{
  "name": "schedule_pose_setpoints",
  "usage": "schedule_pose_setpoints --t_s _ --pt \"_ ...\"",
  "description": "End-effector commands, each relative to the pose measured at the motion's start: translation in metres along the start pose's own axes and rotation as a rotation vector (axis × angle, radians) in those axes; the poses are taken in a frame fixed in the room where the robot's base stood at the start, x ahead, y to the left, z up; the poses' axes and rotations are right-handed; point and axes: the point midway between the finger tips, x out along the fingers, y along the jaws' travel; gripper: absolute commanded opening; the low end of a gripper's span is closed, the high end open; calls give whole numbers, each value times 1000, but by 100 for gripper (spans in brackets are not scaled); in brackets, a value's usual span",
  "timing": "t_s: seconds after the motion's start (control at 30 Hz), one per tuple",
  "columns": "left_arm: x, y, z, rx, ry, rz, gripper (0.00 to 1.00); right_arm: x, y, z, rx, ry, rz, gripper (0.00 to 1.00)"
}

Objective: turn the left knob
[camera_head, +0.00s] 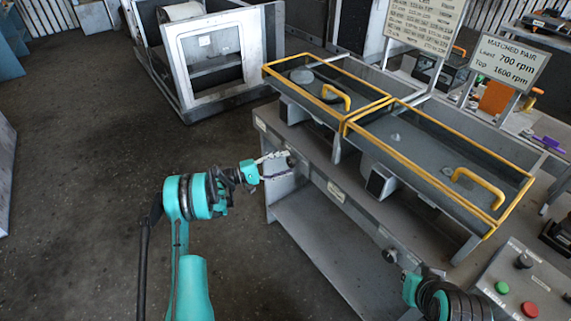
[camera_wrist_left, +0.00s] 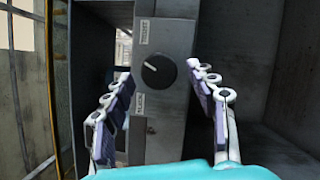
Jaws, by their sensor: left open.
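The left knob (camera_wrist_left: 159,72) is a round black dial with a white pointer line, on the grey front panel between two small labels. In the head view the left knob (camera_head: 291,161) is a small dark spot at the bench's left front. My left gripper (camera_head: 277,166) points at it. In the left wrist view the left gripper's fingers (camera_wrist_left: 160,85) are open, one on each side of the knob, with gaps to it.
A second knob (camera_head: 389,256) sits further right on the bench front. Two yellow-framed covers (camera_head: 400,150) lie on top of the bench. A control box (camera_head: 528,286) with green and red buttons is at the lower right. The floor on the left is clear.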

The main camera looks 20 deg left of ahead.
Motion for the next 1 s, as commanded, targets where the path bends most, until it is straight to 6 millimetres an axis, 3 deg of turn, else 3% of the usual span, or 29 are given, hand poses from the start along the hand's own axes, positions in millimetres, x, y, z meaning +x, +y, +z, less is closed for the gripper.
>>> schedule_pose_setpoints --t_s 0.3,0.5,0.7,1.0 --pt "-67 0 -1 0 5 1 57 0 0 0 0 0 0 0" --pt "-100 0 -1 0 3 1 57 0 0 0 0 0 0 0" --pt "-112 0 0 0 1 0 57 0 0 0 0 0 0 0" --pt "-113 0 0 0 1 0 57 0 0 0 0 0 0 0"
